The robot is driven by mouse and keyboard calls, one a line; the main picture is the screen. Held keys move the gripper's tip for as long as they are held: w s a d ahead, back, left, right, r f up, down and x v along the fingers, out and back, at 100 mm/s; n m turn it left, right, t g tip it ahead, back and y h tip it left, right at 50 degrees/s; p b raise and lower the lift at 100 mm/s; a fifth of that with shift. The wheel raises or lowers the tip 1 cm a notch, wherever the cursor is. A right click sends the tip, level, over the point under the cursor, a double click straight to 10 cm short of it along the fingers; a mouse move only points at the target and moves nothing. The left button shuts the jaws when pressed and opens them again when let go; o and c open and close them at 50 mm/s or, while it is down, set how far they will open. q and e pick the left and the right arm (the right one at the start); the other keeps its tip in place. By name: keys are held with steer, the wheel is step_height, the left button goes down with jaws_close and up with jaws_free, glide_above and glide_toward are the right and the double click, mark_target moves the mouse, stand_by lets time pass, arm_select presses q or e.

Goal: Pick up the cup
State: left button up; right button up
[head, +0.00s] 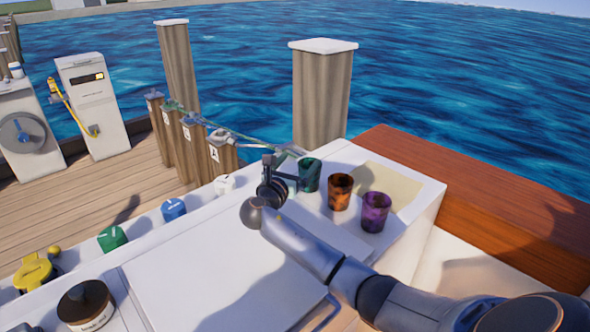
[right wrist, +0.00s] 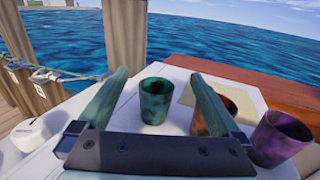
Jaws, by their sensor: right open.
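Three cups stand upright in a row on the white counter: a dark green cup (head: 310,176), an orange-brown cup (head: 340,192) and a purple cup (head: 375,212). My right gripper (head: 284,168) is open and empty, just left of the green cup in the head view. In the right wrist view the green cup (right wrist: 156,101) shows between the two spread fingers, beyond the palm. The orange-brown cup (right wrist: 212,113) is partly hidden behind the right finger. The purple cup (right wrist: 279,138) stands farther right. My left gripper is not in view.
A flat beige sheet (head: 389,183) lies behind the cups. A brown wooden ledge (head: 480,195) borders the counter at right. White, blue (head: 173,208) and green (head: 112,238) caps line the left edge. A dark round jar (head: 87,303) stands at lower left. Wooden posts rise behind.

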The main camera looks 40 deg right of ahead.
mark_target(306, 191)
step_height(306, 191, down, 8)
steer(key=shift+r+b, duration=0.1)
steer(key=shift+b, duration=1.1)
steer(key=shift+w+d, duration=0.35)
steer(key=shift+d, duration=0.2)
steer(key=b+x, duration=0.2)
steer(key=x, duration=0.3)
steer(key=shift+w+d, duration=0.15)
steer(key=shift+d, duration=0.15)
steer(key=shift+w+d, duration=0.2)
steer(key=shift+d, duration=0.15)
steer(key=c, duration=1.1)
